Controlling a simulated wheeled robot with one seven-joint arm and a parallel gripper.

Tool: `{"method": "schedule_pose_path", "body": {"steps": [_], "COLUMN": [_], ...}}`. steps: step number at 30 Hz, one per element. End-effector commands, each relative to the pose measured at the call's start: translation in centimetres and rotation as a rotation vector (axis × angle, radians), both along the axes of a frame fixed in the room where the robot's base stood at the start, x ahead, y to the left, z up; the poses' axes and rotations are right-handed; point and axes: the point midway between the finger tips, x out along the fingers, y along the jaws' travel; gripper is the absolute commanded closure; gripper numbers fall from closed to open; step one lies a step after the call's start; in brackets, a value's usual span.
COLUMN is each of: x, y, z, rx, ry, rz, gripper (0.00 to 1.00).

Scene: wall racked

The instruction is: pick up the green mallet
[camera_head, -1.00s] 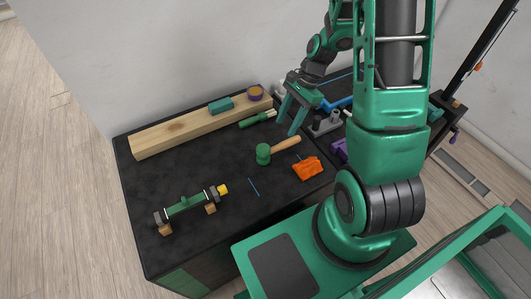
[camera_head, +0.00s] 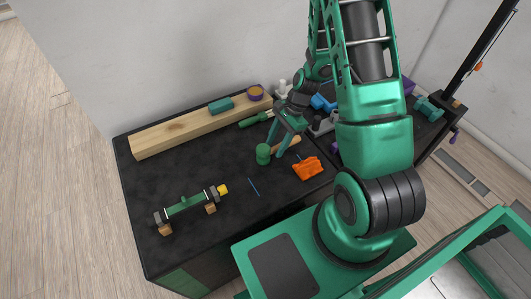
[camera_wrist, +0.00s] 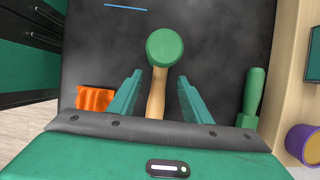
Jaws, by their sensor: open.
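The green mallet (camera_head: 263,154) lies on the black worktop (camera_head: 190,160), with its green head to the left and its wooden handle running up to the right. In the wrist view the mallet's head (camera_wrist: 165,46) is ahead of the fingers and its handle runs back between them. My gripper (camera_head: 276,148) is open over the handle, close behind the head. In the wrist view the gripper (camera_wrist: 160,92) has a finger on each side of the handle, with gaps showing. I cannot tell the exact height of the fingertips.
An orange cloth (camera_head: 307,168) lies just right of the mallet. A green-handled tool (camera_head: 252,120) lies behind it, near a long wooden beam (camera_head: 185,130). A green cylinder on wooden blocks (camera_head: 186,204) is front left.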

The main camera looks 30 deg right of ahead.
Motion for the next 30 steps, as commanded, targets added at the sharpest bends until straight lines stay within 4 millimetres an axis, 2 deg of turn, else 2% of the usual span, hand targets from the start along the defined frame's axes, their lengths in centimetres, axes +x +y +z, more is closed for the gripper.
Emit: {"method": "schedule_pose_path", "body": {"steps": [4,12,18,30], "x": [-0.05,-0.02,-0.01,0.03], "y": [0.48,0.54,0.52,0.53], "z": [-1.11,-1.24,-1.22,-0.90], "rx": [0.000,0.000,0.000,0.000], "ry": [0.001,0.000,-0.001,-0.002], "rz": [0.000,0.001,0.001,0.000], "gripper": [0.55,0.55,1.00,1.00]}}
